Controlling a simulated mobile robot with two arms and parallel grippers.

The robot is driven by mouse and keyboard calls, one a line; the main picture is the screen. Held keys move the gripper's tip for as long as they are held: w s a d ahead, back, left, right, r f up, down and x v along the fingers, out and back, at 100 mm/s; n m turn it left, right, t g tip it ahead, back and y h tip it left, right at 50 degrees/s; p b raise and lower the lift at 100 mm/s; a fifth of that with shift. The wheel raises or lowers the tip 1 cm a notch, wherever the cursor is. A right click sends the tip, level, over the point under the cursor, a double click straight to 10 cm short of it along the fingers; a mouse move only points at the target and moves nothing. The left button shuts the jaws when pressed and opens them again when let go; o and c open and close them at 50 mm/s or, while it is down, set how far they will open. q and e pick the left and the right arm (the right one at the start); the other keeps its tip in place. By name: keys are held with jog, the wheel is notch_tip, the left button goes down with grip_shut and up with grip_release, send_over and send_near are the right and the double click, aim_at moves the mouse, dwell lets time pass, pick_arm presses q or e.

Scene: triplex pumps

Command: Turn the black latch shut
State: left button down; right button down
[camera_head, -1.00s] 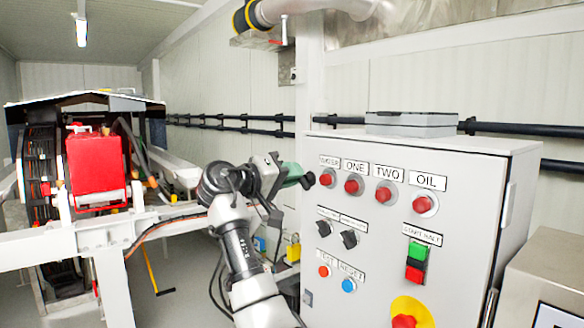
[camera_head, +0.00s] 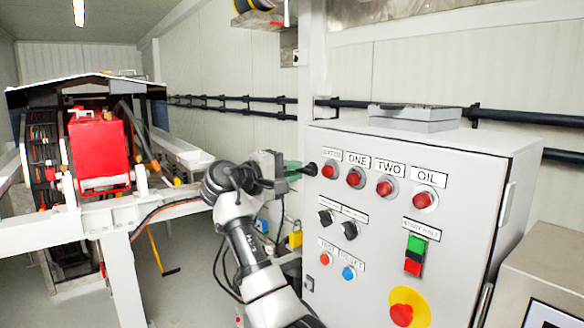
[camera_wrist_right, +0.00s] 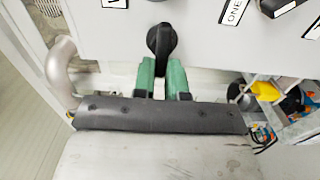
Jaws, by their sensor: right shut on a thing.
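The black latch (camera_head: 310,169) is at the upper left edge of the grey control cabinet (camera_head: 460,190). In the right wrist view the latch (camera_wrist_right: 161,42) has a round head against the cabinet face, with its handle pointing down the picture. My right gripper (camera_head: 292,168) reaches it from the left. Its green fingers (camera_wrist_right: 161,78) are shut on the handle, one on each side. The handle's lower end is partly hidden between them. My left gripper is not in view.
Red buttons (camera_head: 355,178), black knobs (camera_head: 325,217) and a yellow-backed red stop button (camera_head: 401,314) sit on the cabinet face. A white frame (camera_head: 115,230) with red equipment (camera_head: 97,150) stands at left.

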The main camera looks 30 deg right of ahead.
dwell(0.4)
jog(key=c, duration=1.2)
grip_release()
jog(key=shift+o, duration=0.2)
jog(key=a+b, duration=0.4)
jog(key=a, duration=0.6)
jog(key=shift+s+a, duration=0.4)
